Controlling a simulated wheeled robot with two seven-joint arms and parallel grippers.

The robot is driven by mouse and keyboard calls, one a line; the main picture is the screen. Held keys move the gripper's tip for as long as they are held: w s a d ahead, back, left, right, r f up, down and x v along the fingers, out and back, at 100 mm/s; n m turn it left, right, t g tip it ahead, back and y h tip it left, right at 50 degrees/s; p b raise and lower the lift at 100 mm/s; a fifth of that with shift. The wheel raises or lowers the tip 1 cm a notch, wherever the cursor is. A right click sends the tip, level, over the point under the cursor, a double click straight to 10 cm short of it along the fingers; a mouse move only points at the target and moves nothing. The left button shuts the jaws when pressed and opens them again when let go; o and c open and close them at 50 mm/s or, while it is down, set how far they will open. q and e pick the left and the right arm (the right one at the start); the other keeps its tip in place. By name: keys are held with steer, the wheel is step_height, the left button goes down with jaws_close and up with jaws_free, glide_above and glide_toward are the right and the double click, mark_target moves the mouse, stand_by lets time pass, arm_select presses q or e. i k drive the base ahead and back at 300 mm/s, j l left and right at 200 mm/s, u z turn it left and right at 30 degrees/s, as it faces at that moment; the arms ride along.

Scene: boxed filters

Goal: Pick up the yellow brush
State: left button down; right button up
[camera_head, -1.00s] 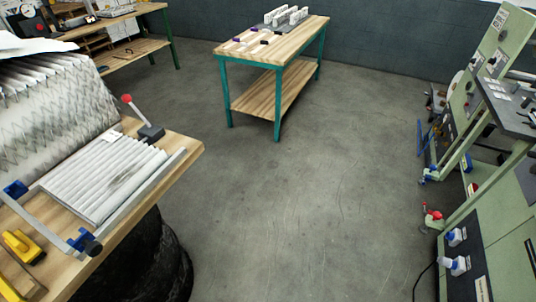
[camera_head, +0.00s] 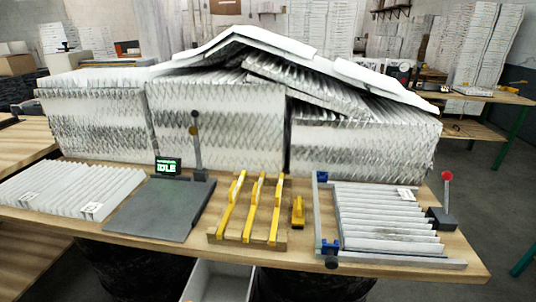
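A short yellow brush (camera_head: 298,213) lies on the wooden workbench (camera_head: 455,262) in the middle right of the head view. It sits between a wooden rack with long yellow bars (camera_head: 249,209) on its left and a metal frame around a pleated filter (camera_head: 388,222) on its right. Its top faces me, and its underside is hidden. It appears apart from both neighbours. Neither of my grippers shows in the view.
Tall stacks of pleated filters (camera_head: 215,125) stand along the bench's back. A dark flat plate (camera_head: 158,210) with a small "IDLE" display (camera_head: 168,167) lies left of the rack. A red-knobbed lever (camera_head: 446,177) rises at right. A white open bin (camera_head: 218,282) is under the front edge.

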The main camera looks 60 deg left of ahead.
mark_target(298, 217)
steer(key=u, duration=1.45)
